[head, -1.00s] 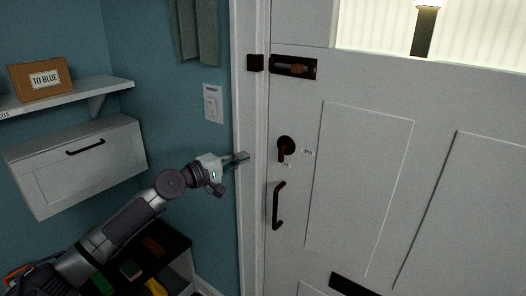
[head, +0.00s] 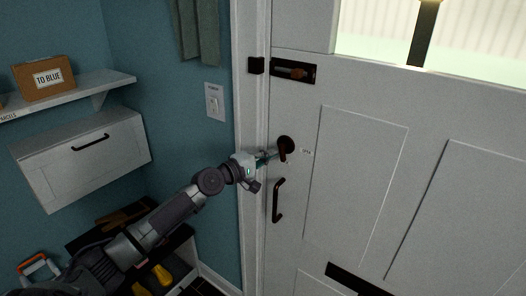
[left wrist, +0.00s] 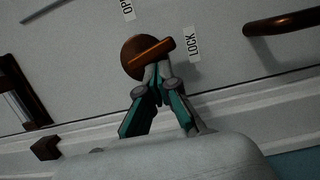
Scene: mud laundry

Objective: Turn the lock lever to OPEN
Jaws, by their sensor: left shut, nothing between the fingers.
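The lock lever (head: 283,149) is a brown lever on a round dark plate on the white door. It points down in the head view. In the left wrist view the lever (left wrist: 151,53) points toward the LOCK label (left wrist: 192,42); the OPEN label (left wrist: 127,9) is at the top, partly cut off. My left gripper (head: 272,155) is shut and empty, with its fingertips at the lever's left side. In the left wrist view the fingertips (left wrist: 158,72) meet the lever's edge; I cannot tell if they touch it. My right gripper is not in view.
A dark door handle (head: 278,200) is below the lever. A slide bolt (head: 293,71) is above it. A shelf (head: 75,96) and white cabinet (head: 85,160) are on the blue wall.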

